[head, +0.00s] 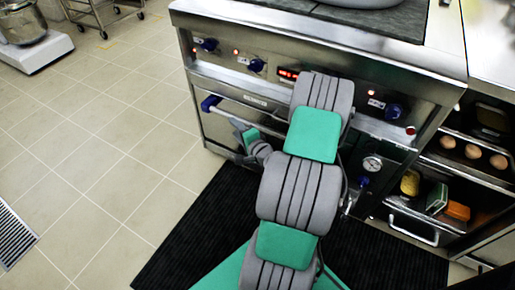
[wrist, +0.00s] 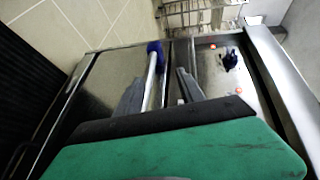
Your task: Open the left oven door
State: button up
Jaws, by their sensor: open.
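The left oven door (head: 217,130) is a steel panel low on the front of the range, and it looks shut. Its bar handle (head: 229,109) runs along the top of the door, with a blue end bracket at the left. My gripper (head: 239,127) is at the door front, by the handle, partly hidden by my own arm. In the wrist view my gripper (wrist: 160,83) is open, with one finger on each side of the handle bar (wrist: 151,80). The door (wrist: 108,85) lies to the left there. I cannot tell whether either finger touches the bar.
Blue control knobs (head: 256,65) and small red lights line the panel above the door. A pressure gauge (head: 372,163) is to the right. Open shelves (head: 462,160) with eggs stand further right.

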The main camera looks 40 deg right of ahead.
aim_at(257, 126)
jog(key=s+d+f+m+h, duration=0.1)
jog(key=d+f+m, duration=0.1)
jog(key=s+d+f+m+h, duration=0.2)
jog(key=d, duration=0.1)
jog(key=s+d+f+m+h+b, duration=0.1)
jog(key=s+d+f+m+h, duration=0.1)
jog(key=d, duration=0.1)
jog(key=shift+f+g, duration=0.1)
jog(key=shift+g, duration=0.2)
jog(key=x, duration=0.7)
jog(key=shift+w, duration=0.1)
jog(key=shift+c, duration=0.4)
grip_shut()
